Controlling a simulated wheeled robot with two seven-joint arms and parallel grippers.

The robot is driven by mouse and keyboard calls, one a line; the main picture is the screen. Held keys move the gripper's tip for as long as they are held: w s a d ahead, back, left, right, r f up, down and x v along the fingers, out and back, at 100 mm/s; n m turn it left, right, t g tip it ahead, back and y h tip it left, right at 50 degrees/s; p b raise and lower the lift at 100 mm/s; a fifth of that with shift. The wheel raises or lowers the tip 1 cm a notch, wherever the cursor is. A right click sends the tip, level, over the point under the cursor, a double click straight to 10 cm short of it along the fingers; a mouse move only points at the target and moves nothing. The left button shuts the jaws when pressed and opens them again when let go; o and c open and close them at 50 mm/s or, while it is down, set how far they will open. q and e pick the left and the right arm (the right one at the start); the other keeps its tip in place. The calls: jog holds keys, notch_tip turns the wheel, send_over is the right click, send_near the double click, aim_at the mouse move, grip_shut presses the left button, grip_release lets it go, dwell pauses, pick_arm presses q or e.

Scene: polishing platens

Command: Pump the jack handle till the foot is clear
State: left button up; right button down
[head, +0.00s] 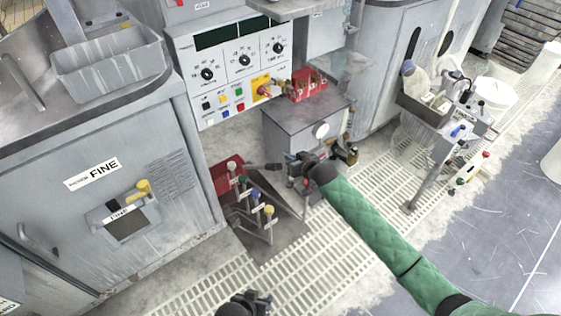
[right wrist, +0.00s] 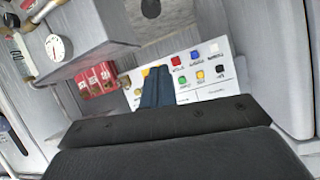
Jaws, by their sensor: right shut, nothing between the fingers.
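A red housing (head: 226,177) low between the FINE cabinet and the grey box looks like the jack. A short bar with a dark grip (head: 272,166), which looks like its handle, points right from it. My right gripper (head: 292,160), on the green-sleeved arm, is just right of that grip; I cannot tell whether they touch. In the right wrist view its fingers (right wrist: 155,88) are closed together with nothing between them. My left gripper (head: 250,299) is at the bottom edge, partly cut off, and its fingers are unclear. I cannot make out the foot.
Several levers with coloured knobs (head: 253,193) stand on a dark plate beside the red housing. A grey box with a gauge (head: 321,130) and a red block (head: 308,85) are behind my right gripper. A button panel (head: 235,62) rises behind. Slatted floor (head: 300,262) lies open in front.

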jog(key=x, duration=0.9)
jog(key=shift+w+a+f, duration=0.1)
jog(key=shift+w+a, duration=0.05)
jog(key=shift+w, duration=0.15)
jog(key=shift+f, duration=0.35)
jog(key=shift+s+f, duration=0.4)
jog(key=shift+s, duration=0.05)
jog(key=shift+s+d+f+p, duration=0.3)
jog(key=shift+s+f+p, duration=0.1)
jog(key=shift+s, duration=0.1)
pick_arm(q)
notch_tip(320, 180, up, 4)
jog(key=shift+a+f, duration=0.1)
jog(key=shift+f, duration=0.15)
pick_arm(e)
jog(key=shift+s+f, duration=0.3)
jog(key=shift+f, duration=0.1)
pick_arm(q)
jog(key=shift+f, duration=0.1)
pick_arm(e)
jog(key=shift+d, duration=0.1)
